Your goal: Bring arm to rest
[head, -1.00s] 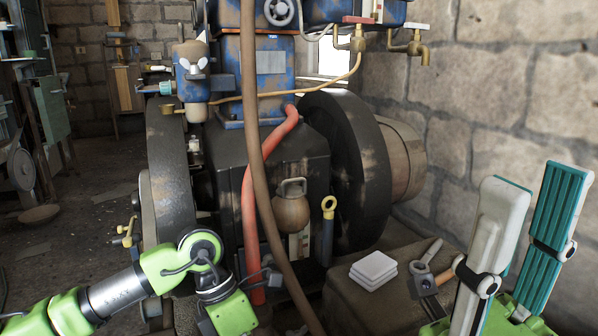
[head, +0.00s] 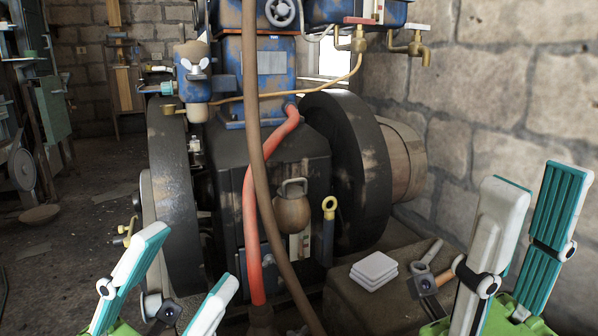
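My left gripper (head: 192,258) is at the lower left of the head view, fingers pointing up, spread apart and empty. It shows in front of the left black wheel (head: 172,190) of the engine; I cannot tell the gap between them. My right gripper (head: 538,181) is at the lower right, fingers up, wide apart and empty, in front of the stone wall. The engine (head: 272,70), with its blue upper body, stands in the middle. A long brown belt or strap (head: 254,130) runs down in front of it. Most of both arms is out of view.
A red hose (head: 249,210) curves down the engine's front. The right black wheel (head: 350,150) carries a tan drum (head: 405,160). White pads (head: 373,268) and small tools (head: 428,270) lie on a stone ledge (head: 345,300). Open floor (head: 85,225) lies at the left.

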